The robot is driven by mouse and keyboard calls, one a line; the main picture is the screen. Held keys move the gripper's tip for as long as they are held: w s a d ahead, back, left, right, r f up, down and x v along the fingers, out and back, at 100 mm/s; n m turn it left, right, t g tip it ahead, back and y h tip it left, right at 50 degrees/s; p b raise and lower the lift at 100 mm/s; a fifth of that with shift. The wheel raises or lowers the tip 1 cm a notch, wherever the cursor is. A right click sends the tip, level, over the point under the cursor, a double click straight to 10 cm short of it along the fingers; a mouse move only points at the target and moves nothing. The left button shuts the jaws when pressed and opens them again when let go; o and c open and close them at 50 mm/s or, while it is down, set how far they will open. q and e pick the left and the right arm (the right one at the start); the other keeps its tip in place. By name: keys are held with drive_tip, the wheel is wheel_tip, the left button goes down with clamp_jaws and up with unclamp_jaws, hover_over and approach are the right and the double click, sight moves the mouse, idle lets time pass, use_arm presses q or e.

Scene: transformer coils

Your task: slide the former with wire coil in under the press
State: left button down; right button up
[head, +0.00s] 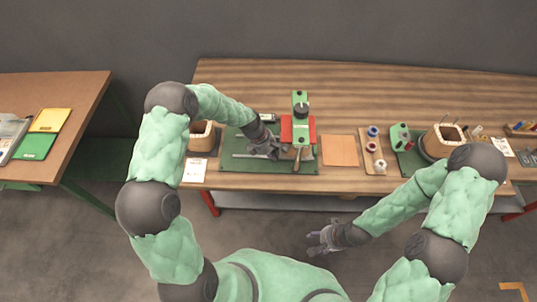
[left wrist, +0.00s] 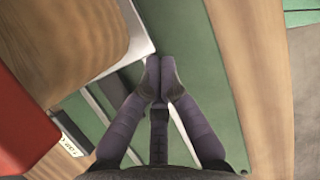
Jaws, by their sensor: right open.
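The press (head: 301,128), green with a red body and a dark knob on top, stands on a green mat in the middle of the table. My left gripper (head: 272,149) is just left of its base. In the left wrist view its fingertips (left wrist: 160,70) are together, with nothing visible between them. A wood-grained block with a pale rim (left wrist: 85,45) lies ahead and left of the fingertips, seemingly the former. I cannot tell if they touch. My arm and the press hide it in the head view. My right gripper (head: 325,240) is open and empty in front of the table.
A wooden-sided container (head: 201,137) stands left of the mat. The back of the table is clear.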

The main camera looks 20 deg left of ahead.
idle(0.4)
use_arm(q)
drive_tip(key=p+v, duration=0.7)
drive_tip(key=v, duration=0.2)
drive_tip(key=shift+a+r, duration=0.2)
drive_tip(key=shift+r, duration=0.2)
drive_tip(key=shift+s+f, duration=0.1)
drive_tip(key=shift+s, duration=0.05)
